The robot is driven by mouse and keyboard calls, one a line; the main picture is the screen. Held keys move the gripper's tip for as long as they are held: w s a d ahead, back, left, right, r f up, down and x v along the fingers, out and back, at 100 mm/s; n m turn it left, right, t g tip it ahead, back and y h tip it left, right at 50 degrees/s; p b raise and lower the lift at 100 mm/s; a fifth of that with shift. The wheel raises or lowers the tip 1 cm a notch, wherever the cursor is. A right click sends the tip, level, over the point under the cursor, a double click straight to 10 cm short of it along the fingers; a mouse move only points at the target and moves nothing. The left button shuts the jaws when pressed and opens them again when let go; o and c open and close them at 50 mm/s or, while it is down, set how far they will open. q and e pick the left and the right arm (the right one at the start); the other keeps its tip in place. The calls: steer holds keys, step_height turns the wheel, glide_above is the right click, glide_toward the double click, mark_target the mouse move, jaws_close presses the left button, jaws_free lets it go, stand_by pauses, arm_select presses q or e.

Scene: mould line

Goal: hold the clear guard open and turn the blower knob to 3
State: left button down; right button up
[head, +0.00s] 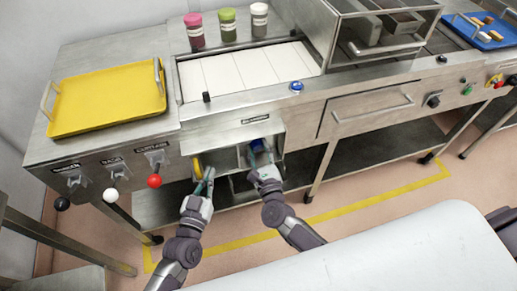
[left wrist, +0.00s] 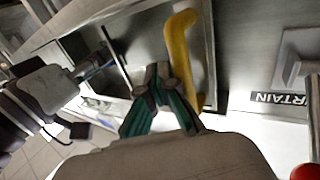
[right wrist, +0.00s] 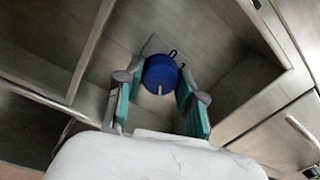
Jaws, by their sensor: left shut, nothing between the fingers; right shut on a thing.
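The blower knob is a round blue knob (right wrist: 160,72) with a pale pointer toward the bottom of the right wrist view; it sits in an open recess below the counter and partly shows in the head view (head: 257,147). My right gripper (head: 259,168) is shut on the knob, one finger on each side (right wrist: 160,88). A yellow handle (head: 197,166) stands at the recess's left edge and shows large in the left wrist view (left wrist: 178,55). My left gripper (head: 208,177) is shut and empty, its fingertips (left wrist: 157,74) close beside the handle; contact is unclear.
A yellow tray (head: 110,98) lies on the counter at left. Black, white and red (head: 154,181) ball levers hang below it. Three capped jars (head: 228,24) stand at the back. An open lower shelf (head: 160,205) lies beneath the counter.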

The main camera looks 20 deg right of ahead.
stand_by(0.4)
steer(key=o, duration=1.1)
steer(key=shift+o, duration=0.2)
steer(key=s, duration=1.2)
steer(key=shift+a, duration=0.15)
steer(key=shift+f, duration=0.1)
steer(key=shift+s, duration=3)
